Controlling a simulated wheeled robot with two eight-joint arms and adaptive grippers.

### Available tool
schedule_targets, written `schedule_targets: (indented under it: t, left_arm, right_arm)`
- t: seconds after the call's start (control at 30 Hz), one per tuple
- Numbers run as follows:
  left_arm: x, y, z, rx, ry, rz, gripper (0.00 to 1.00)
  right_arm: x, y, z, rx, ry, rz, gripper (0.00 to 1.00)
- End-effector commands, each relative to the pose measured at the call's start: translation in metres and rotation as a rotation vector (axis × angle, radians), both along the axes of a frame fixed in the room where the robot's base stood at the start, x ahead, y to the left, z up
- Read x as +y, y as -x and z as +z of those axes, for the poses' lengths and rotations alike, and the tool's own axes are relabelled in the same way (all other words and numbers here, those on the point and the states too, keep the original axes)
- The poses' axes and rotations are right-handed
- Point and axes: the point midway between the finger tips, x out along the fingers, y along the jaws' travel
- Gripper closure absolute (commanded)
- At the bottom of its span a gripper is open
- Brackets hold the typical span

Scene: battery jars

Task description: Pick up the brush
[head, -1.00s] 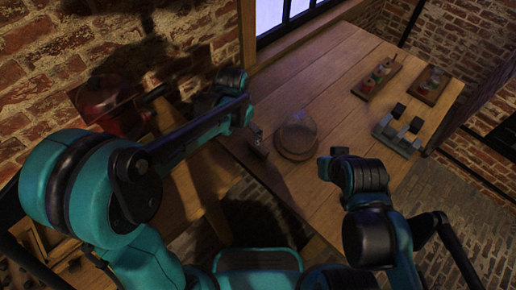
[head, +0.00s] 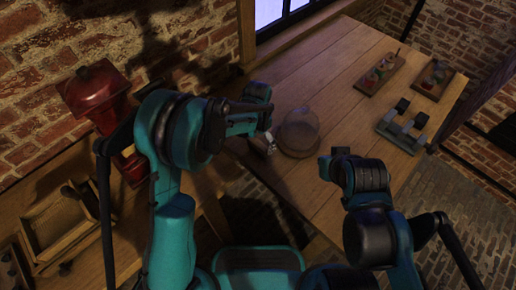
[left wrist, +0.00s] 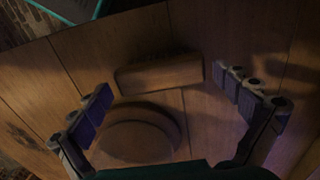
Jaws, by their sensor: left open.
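A plain wooden block (left wrist: 160,74), which looks like the brush, lies on the table in the left wrist view; no bristles show. My left gripper (left wrist: 170,106) is open and empty, its two fingers spread wide apart. The block lies ahead of the fingers, between their lines, apart from both. In the head view my left gripper (head: 269,143) is over the table's near left part, beside the glass dome; the block is mostly hidden there by the arm. My right arm (head: 362,185) is at the table's front edge; its fingers cannot be made out.
The glass dome (head: 298,128) stands close to my left gripper; its round wooden base (left wrist: 138,138) shows in the left wrist view. Battery jars on a stand (head: 403,128) and two small racks (head: 378,74) (head: 433,80) are at the far right. The table's middle (head: 325,80) is clear.

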Motion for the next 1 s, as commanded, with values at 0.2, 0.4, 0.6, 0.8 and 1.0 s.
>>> schedule_targets:
  t: [0.2,0.4,0.6,0.8,1.0]
  left_arm:
    - [0.0,0.001,-0.014,-0.001,0.001,0.0,0.0]
    - [0.0,0.001,-0.013,0.0,0.0,0.0,0.26]
    - [0.0,0.001,-0.013,-0.001,0.001,0.0,0.45]
    - [0.0,0.001,-0.008,0.0,0.0,0.0,0.45]
    - [0.0,0.001,0.028,0.0,0.0,0.0,0.45]
  right_arm:
    - [0.0,0.0,-0.006,0.0,0.0,0.0,1.0]
    - [0.0,0.0,-0.005,0.0,0.0,0.0,1.0]
    - [0.0,0.0,-0.005,0.0,0.0,0.0,1.0]
    - [0.0,0.0,-0.003,0.0,0.0,0.0,1.0]
    - [0.0,0.0,0.013,0.0,0.0,0.0,1.0]
